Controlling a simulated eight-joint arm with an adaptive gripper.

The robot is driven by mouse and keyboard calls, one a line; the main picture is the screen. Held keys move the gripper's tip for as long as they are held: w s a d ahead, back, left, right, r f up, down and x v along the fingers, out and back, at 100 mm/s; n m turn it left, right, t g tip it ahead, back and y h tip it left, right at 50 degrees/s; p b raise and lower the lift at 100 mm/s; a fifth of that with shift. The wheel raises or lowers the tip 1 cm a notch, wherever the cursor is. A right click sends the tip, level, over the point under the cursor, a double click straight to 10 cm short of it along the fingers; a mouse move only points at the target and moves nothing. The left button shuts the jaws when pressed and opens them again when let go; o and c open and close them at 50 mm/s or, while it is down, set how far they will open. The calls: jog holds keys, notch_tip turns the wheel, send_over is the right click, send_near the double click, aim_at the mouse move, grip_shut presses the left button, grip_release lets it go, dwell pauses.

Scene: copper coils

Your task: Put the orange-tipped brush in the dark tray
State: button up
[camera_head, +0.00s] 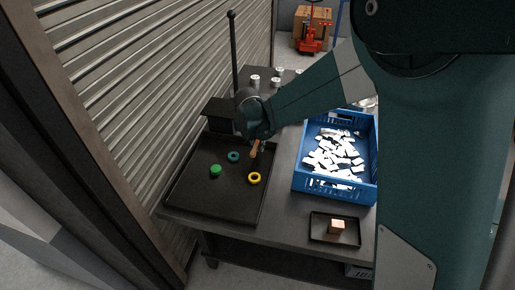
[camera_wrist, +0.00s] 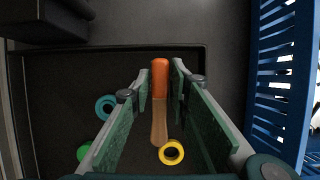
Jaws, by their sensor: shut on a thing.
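The brush (camera_wrist: 159,115) has an orange tip and a pale wooden handle. My gripper (camera_wrist: 161,78) is shut on it, with the orange end between the fingertips in the wrist view. In the head view the brush (camera_head: 254,150) hangs tilted below my gripper (camera_head: 257,138), over the far right part of the large dark tray (camera_head: 190,195). I cannot tell how high the brush is above the tray floor. The tray holds a teal ring (camera_head: 233,156), a green piece (camera_head: 215,170) and a yellow ring (camera_head: 254,178).
A blue crate (camera_head: 333,188) of white pieces stands right of the tray. A smaller dark tray (camera_head: 318,236) with a copper-coloured block (camera_head: 336,227) lies at the front right. A dark box (camera_head: 222,112) and upright pole (camera_head: 233,60) stand behind the large tray. Several silver cylinders stand farther back.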

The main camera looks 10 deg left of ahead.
aim_at(258, 147)
jog(key=shift+f+b, duration=0.35)
jog(key=shift+f, duration=1.35)
jog(key=shift+f, duration=0.1)
jog(key=o, duration=0.9)
jog(key=shift+p+v, duration=1.25)
jog(key=shift+v, duration=4.9)
jog(key=shift+w, duration=0.1)
